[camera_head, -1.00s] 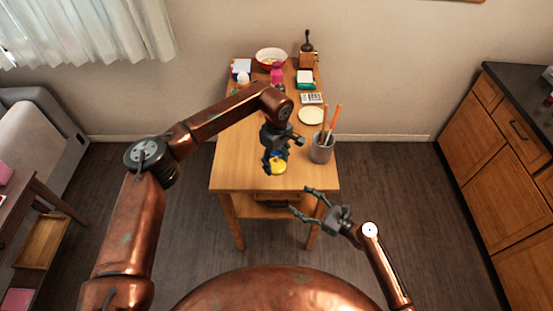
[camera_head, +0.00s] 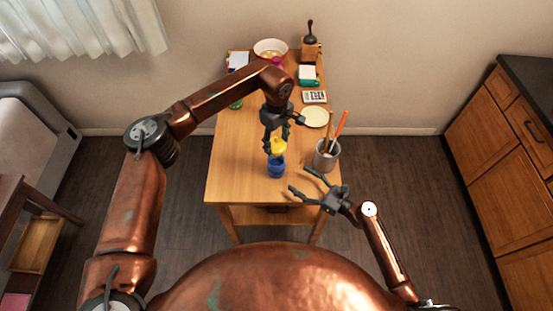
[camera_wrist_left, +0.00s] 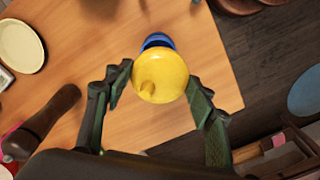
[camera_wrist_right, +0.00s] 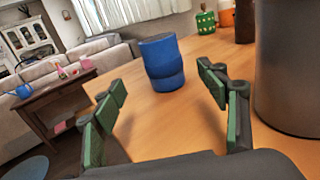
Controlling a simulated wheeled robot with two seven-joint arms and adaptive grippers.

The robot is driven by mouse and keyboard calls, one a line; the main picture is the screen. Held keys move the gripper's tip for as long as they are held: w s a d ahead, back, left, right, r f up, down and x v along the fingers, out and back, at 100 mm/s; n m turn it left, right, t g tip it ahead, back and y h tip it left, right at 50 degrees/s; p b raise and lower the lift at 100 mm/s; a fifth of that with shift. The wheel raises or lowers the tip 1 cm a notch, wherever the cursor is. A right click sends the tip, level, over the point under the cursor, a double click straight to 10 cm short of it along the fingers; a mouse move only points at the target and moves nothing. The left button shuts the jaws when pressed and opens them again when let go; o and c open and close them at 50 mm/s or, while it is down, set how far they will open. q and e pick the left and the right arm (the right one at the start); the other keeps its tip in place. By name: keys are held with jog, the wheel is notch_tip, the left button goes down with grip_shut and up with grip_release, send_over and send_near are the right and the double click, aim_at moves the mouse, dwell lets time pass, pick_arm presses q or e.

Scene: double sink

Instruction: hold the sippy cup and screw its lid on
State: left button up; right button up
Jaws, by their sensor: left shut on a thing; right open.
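The blue sippy cup (camera_head: 276,167) stands upright on the wooden table near its front edge. Its yellow lid (camera_head: 277,147) is held in my left gripper (camera_head: 277,140), at the cup's top in the head view; I cannot tell whether they touch. In the left wrist view the lid (camera_wrist_left: 163,78) sits between the fingers and covers most of the cup (camera_wrist_left: 158,40). My right gripper (camera_head: 299,179) is open and empty, in front and to the right of the cup. In the right wrist view the cup (camera_wrist_right: 162,62) stands beyond the spread fingers, lid out of sight.
A grey utensil holder (camera_head: 327,157) stands close right of the cup; it looms at the right of the right wrist view (camera_wrist_right: 290,70). A pale plate (camera_head: 314,117) lies behind it. A bowl (camera_head: 271,48) and other items stand at the back. The table left of the cup is clear.

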aim_at(270, 160)
jog(key=shift+w, duration=0.2)
jog(key=shift+r, duration=0.1)
jog(key=x, duration=1.2)
jog(key=shift+c, duration=0.4)
jog(key=c, duration=1.7)
